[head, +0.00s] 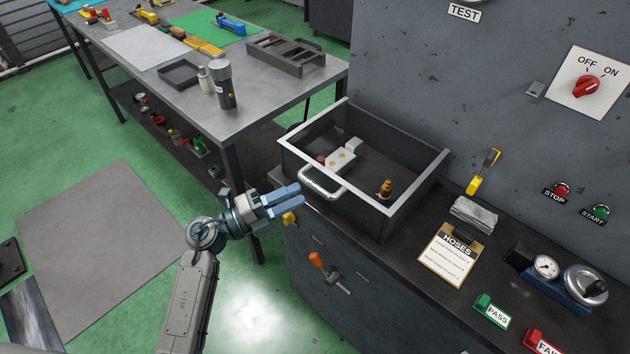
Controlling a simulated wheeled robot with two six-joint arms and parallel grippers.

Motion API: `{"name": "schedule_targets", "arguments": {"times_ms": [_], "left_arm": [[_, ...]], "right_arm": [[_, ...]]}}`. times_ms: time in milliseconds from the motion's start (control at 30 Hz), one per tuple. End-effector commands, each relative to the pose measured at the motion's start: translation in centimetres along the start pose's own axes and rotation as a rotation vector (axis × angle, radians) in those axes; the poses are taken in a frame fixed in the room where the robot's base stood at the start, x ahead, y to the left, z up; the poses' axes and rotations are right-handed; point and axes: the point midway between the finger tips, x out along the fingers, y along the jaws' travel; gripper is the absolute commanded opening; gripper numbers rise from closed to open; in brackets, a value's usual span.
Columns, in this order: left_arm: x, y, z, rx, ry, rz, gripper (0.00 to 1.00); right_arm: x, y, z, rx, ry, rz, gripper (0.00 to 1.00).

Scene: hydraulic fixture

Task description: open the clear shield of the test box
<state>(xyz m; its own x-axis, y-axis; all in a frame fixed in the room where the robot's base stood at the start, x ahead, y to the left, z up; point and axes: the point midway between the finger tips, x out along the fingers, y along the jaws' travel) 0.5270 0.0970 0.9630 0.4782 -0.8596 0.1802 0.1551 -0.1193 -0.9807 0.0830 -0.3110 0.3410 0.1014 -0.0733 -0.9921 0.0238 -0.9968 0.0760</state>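The test box (412,208) is a dark open-looking box on the bench. A pale frame lies level around its top, and the clear shield's pane is too transparent to make out. A light metal handle (322,186) sticks out from the frame's near left side. Inside the box are a pale block (343,156) and a brass fitting (385,188). My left gripper (302,194) is just left of the handle, its blue fingers pointing at it. The fingers show a narrow gap and hold nothing; whether they touch the handle is unclear. My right gripper is out of view.
A clipboard (450,256), a folded cloth (474,213) and a gauge unit (560,280) lie right of the box. A grey wall panel with a red switch (586,86) rises behind. A side table (165,100) stands at the upper left.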

Motion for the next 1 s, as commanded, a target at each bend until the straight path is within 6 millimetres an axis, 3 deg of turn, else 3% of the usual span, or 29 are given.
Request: {"name": "schedule_targets", "arguments": {"times_ms": [100,300,733,900,1000], "left_arm": [[2.4,-0.4,0.1,-0.003,-0.002,-0.004,0.36],[5.0,-0.2,0.0,-0.002,-0.001,-0.002,0.36],[6.0,0.1,0.0,-0.001,-0.001,0.0,0.36],[6.0,0.1,0.0,-0.001,-0.001,0.0,0.03],[6.0,0.1,0.0,-0.001,-0.001,0.0,0.0]], "right_arm": [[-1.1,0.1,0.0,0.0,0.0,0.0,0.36],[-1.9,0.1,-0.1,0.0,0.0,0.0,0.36],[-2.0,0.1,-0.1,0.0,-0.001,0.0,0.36],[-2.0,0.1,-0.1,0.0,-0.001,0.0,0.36],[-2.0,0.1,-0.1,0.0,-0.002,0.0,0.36]]}}
